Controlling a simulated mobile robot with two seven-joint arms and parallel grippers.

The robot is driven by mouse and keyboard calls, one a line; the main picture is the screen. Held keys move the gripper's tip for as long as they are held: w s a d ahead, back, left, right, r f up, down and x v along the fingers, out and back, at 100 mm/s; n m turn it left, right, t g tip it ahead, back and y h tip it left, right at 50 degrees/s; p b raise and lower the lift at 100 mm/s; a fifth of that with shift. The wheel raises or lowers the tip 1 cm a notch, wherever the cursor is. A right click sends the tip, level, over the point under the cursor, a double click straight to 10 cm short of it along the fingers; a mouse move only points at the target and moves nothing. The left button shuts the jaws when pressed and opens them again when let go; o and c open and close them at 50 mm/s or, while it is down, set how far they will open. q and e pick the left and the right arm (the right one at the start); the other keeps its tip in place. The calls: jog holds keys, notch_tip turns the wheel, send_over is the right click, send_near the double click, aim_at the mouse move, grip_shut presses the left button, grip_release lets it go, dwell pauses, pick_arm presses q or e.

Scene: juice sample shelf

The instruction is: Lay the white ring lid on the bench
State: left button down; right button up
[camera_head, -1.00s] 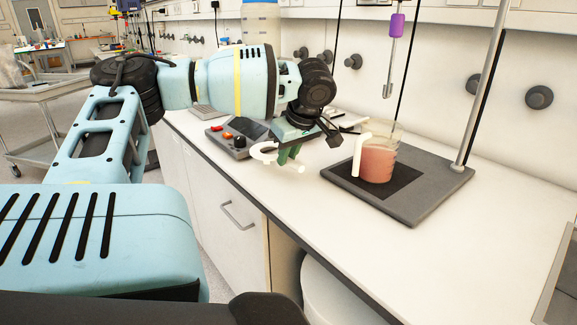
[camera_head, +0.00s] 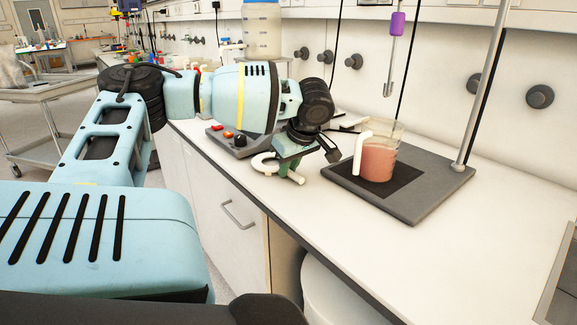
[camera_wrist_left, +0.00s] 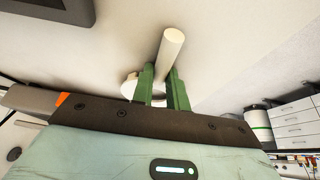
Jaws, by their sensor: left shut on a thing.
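The white ring lid (camera_head: 262,166) is at my left gripper (camera_head: 285,167) in the head view, over the front part of the bench (camera_head: 330,215). The green fingers are shut on its white bar, whose end sticks out past them. In the left wrist view, the bar (camera_wrist_left: 171,46) runs between the fingers (camera_wrist_left: 163,83), with part of the ring (camera_wrist_left: 129,88) behind the left finger. The ring is low over the bench top; I cannot tell whether it touches. My right gripper is not in view.
A glass beaker of pink juice (camera_head: 378,162) with a white handle-like piece stands on a dark stand base (camera_head: 425,190) to the right. A metal rod (camera_head: 480,95) rises from that base. A grey control box (camera_head: 232,146) sits behind my gripper.

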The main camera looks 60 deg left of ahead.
pick_arm(q)
jog(key=shift+s+d+f, duration=0.1)
jog(key=shift+s+f, duration=0.1)
jog(key=shift+f, duration=0.4)
jog(key=c, duration=1.4)
grip_release()
jog(key=shift+w+f, duration=0.1)
jog(key=shift+f, duration=0.1)
jog(key=shift+r, duration=0.5)
jog(key=v, duration=1.2)
jog(key=shift+w+r+p, duration=0.15)
jog(key=shift+r+p, duration=0.25)
jog(key=shift+r, duration=0.05)
